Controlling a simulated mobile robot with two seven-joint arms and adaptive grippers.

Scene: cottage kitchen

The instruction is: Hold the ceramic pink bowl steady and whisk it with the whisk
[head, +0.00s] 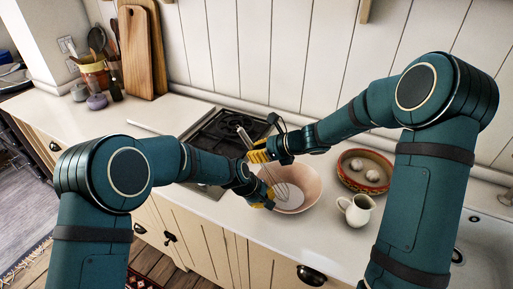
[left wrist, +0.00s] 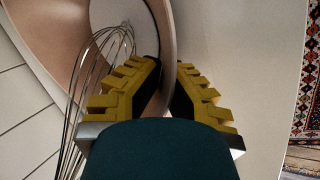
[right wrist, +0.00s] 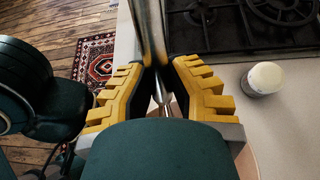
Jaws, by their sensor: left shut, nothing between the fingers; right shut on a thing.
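The pink bowl (head: 309,187) stands on the counter in front of the stove in the head view. My right gripper (head: 260,156) is shut on the handle of the whisk (head: 243,135), which is tilted, its wire end down inside the bowl. The handle also shows between the fingers in the right wrist view (right wrist: 148,35).
A black gas hob (head: 222,135) lies behind the bowl. A cream jug (head: 355,210) and a patterned dish (head: 358,183) with white round things stand to its right. A small white-lidded jar (right wrist: 265,78) shows by the hob. The counter's front edge is close.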

